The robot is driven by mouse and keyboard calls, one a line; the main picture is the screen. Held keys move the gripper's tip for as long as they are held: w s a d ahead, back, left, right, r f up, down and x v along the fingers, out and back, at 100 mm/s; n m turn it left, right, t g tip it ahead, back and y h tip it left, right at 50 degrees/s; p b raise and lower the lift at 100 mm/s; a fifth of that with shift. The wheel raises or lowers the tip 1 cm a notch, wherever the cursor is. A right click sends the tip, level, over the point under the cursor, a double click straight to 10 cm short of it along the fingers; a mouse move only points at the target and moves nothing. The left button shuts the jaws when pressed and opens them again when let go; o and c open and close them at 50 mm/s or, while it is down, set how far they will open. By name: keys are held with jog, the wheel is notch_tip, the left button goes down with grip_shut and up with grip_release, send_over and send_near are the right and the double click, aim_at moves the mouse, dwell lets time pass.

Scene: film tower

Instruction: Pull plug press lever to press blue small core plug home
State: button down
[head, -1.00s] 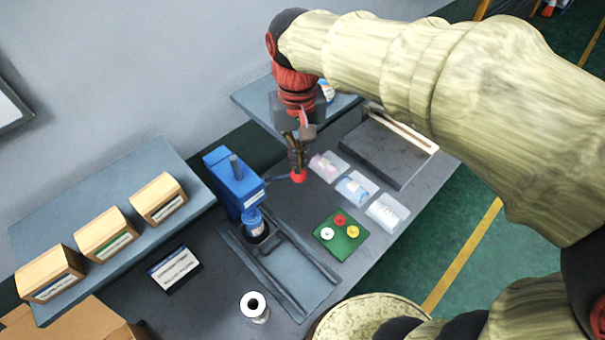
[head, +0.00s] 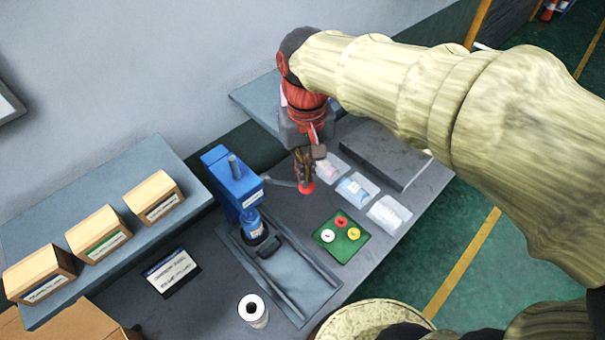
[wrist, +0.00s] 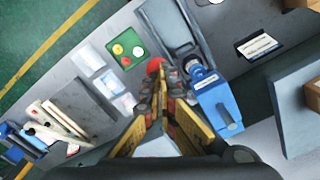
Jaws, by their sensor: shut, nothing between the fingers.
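The blue plug press (head: 234,182) stands on the bench left of my arm. Its lever (head: 281,183) sticks out to the right and ends in a red knob (head: 306,188). My gripper (head: 304,180) is shut with its fingertips at the knob, with nothing between the fingers. In the wrist view the shut fingers (wrist: 163,82) point at the red knob (wrist: 154,66), beside the press (wrist: 218,108). Under the press head stands a blue-labelled piece (head: 254,228) on a dark round seat. Whether a small plug sits in it is too small to tell.
A green tray (head: 328,251) holds red, yellow and white plugs. Several clear bags (head: 388,214) lie behind it. A white roll (head: 253,310) stands at the front, near a label card (head: 172,271). Boxes (head: 153,197) stand on the left shelf.

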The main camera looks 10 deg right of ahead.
aim_at(312, 190)
jog(key=shift+f, duration=0.1)
jog(key=shift+s+d+f+b, duration=0.3)
jog(key=shift+s+f+b, duration=0.2)
jog(key=shift+f, duration=0.15)
jog(key=shift+s+d+f+b, duration=0.3)
jog(key=shift+s+f+b, duration=0.15)
jog(key=shift+f, duration=0.15)
jog(key=shift+s+d+f+b, duration=0.2)
jog(key=shift+f+b, duration=0.15)
jog(key=shift+f, duration=0.15)
jog(key=shift+s+d+f+b, duration=0.15)
jog(key=shift+s+f+b, duration=0.15)
jog(key=shift+f, duration=0.2)
jog(key=shift+s+d+f+b, duration=0.15)
jog(key=shift+f+b, duration=0.25)
jog(key=shift+f, duration=0.2)
jog(key=shift+s+d+f+b, duration=0.25)
jog(key=shift+f+b, duration=0.25)
jog(key=shift+f, duration=0.25)
jog(key=shift+s+d+f+b, duration=0.1)
jog(key=shift+s+f+b, duration=0.2)
jog(key=shift+f+b, duration=0.3)
jog(key=shift+f, duration=0.15)
